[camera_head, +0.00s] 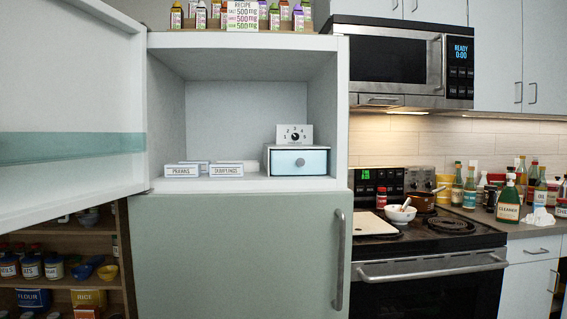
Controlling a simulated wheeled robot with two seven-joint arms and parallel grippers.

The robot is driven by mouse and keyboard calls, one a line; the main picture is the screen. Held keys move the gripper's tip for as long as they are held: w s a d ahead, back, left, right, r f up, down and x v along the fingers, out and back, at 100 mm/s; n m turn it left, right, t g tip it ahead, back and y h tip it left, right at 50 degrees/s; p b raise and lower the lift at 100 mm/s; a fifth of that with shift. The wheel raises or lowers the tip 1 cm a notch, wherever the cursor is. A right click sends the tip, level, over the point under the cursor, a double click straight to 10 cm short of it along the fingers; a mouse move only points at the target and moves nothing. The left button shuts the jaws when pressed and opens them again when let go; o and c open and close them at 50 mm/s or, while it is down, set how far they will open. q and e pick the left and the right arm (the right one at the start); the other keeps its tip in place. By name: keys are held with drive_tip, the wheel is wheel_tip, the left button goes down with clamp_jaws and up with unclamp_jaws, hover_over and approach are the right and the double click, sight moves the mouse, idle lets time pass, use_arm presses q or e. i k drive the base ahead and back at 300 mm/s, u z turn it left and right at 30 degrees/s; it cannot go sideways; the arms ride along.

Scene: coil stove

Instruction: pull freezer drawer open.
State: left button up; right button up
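The freezer compartment (245,105) stands open in the head view, its door (70,60) swung out to the left. Inside at the right is a small drawer (298,161) with a pale blue front and a round grey knob (300,162). The drawer front looks flush with its white housing, so it appears shut. A dial card numbered with a knob (294,134) stands above the drawer. Neither of my grippers is in view.
White boxes labelled prawns (182,170) and dumplings (226,170) lie on the freezer floor left of the drawer. The lower fridge door (235,255) is shut. A stove (430,250) and microwave (400,62) stand to the right, a pantry shelf (75,283) to the left.

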sight(282, 161)
drive_tip(key=u, duration=0.55)
drive_tip(key=i, duration=0.55)
drive_tip(key=u, duration=0.25)
